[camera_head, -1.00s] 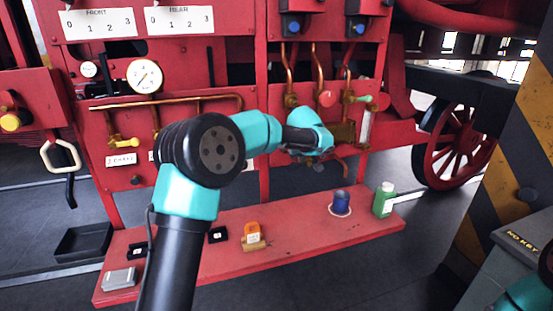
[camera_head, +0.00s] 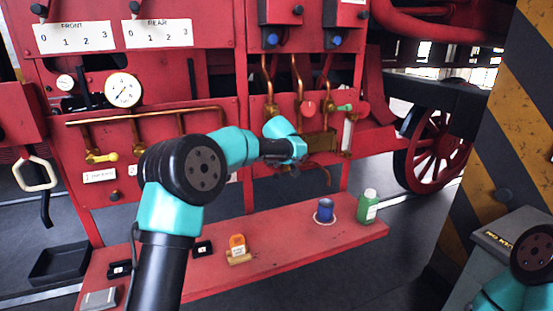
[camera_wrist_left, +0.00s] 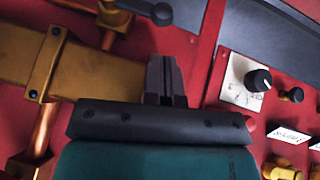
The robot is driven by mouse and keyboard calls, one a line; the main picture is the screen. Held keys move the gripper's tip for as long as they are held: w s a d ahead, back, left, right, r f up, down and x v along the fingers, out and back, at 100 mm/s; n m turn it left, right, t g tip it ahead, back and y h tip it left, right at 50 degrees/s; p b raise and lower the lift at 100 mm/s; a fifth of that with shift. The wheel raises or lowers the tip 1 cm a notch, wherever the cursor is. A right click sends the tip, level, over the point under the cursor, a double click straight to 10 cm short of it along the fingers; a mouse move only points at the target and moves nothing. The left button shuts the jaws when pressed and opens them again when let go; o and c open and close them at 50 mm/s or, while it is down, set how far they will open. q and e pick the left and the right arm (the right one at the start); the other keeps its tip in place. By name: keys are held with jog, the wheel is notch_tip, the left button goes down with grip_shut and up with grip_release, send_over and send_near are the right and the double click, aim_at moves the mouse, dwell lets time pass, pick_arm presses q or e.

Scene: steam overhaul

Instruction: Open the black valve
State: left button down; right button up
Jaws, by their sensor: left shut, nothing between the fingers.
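A valve with a black rounded lever (camera_wrist_left: 146,11) on a brass body (camera_wrist_left: 113,18) shows at the top of the left wrist view. I cannot pick it out in the head view, where my wrist covers part of the brass fittings. My left gripper (camera_wrist_left: 165,78) is shut and empty, its dark fingers pointing up the left wrist view. The fingers are below and right of the black lever, with a visible gap between them. In the head view my left wrist is in front of the panel's lower right part. My right gripper is out of view.
A black knob (camera_wrist_left: 259,80) on a white plate lies to the right. Below, a red bench (camera_head: 285,240) holds a blue pot (camera_head: 325,208) and green bottle (camera_head: 367,208).

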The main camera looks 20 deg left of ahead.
aim_at(276, 175)
pick_arm(q)
jog(key=x, duration=0.5)
jog(key=shift+w+a+f, duration=0.1)
jog(key=shift+f, duration=0.05)
